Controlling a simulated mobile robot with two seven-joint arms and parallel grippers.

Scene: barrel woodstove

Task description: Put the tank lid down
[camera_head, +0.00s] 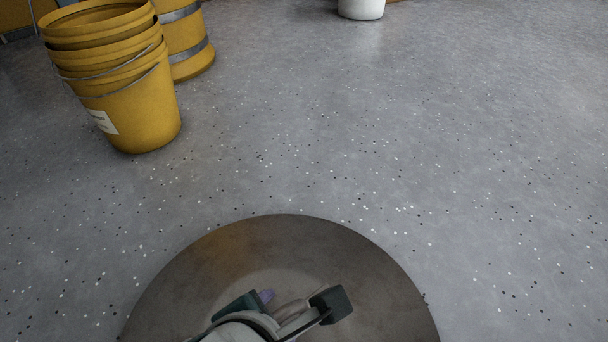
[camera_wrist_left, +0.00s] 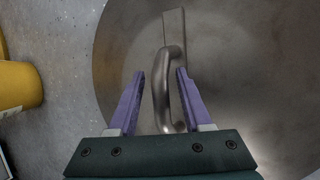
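The tank lid (camera_head: 200,275) is a large round brown-grey metal disc at the bottom middle of the head view. I cannot tell whether it rests on the floor or hangs just above it. In the left wrist view the lid (camera_wrist_left: 250,75) fills most of the picture, with a curved metal handle (camera_wrist_left: 160,92) on it. My left gripper (camera_head: 280,300) is over the lid. In the left wrist view its purple fingers (camera_wrist_left: 160,76) are open on either side of the handle, with gaps showing. My right gripper is not in view.
A stack of yellow buckets (camera_head: 130,105) stands on the floor at the upper left, with a yellow banded barrel (camera_head: 187,40) behind it. A white container (camera_head: 361,8) is at the far top. The speckled grey floor (camera_head: 450,150) is clear in the middle and right.

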